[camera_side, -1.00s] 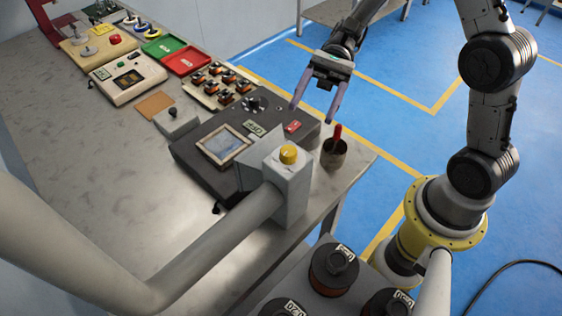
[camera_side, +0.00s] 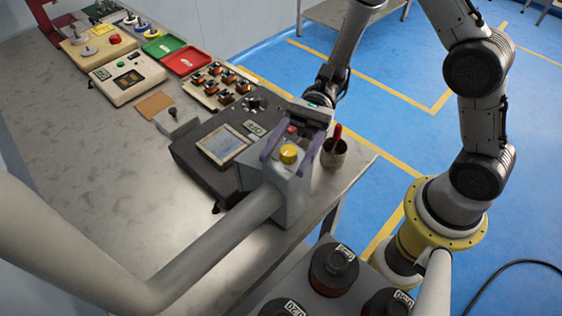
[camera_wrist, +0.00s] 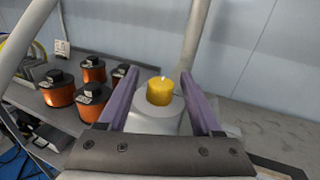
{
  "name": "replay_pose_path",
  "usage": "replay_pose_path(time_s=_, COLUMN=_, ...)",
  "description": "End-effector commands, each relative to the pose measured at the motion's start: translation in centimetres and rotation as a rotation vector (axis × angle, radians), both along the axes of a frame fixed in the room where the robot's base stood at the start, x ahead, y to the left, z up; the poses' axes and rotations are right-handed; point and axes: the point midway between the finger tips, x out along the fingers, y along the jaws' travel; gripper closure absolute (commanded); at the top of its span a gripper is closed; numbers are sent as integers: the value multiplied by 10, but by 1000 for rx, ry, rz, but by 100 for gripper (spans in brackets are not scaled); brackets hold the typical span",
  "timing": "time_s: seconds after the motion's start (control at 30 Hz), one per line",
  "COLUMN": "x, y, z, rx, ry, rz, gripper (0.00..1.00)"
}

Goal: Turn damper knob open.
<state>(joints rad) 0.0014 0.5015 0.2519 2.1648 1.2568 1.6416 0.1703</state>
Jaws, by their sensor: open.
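The yellow damper knob (camera_side: 289,154) sits on top of the grey box (camera_side: 292,190) that joins a thick grey duct pipe (camera_side: 215,232). My gripper (camera_side: 288,152) is open, with one purple finger on either side of the knob. In the wrist view the knob (camera_wrist: 160,91) stands between the two spread fingers (camera_wrist: 163,92) and a light mark shows on its top. A gap shows on both sides of the knob in that view. I cannot tell whether the fingertips are level with the knob.
A dark machine with a screen (camera_side: 223,145) lies left of the box. A cup with a red-handled tool (camera_side: 333,154) stands close on the right, near the table edge. Several copper coils (camera_wrist: 57,88) stand at the left in the wrist view.

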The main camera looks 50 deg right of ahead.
Motion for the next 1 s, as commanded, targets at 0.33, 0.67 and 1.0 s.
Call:
replay_pose_path(time_s=0.33, x=-8, y=24, z=0, rx=-1, ry=-1, rz=0, gripper=34)
replay_pose_path(time_s=0.67, x=-8, y=24, z=0, rx=-1, ry=-1, rz=0, gripper=52)
replay_pose_path(time_s=1.0, x=-8, y=24, z=0, rx=-1, ry=-1, rz=0, gripper=100)
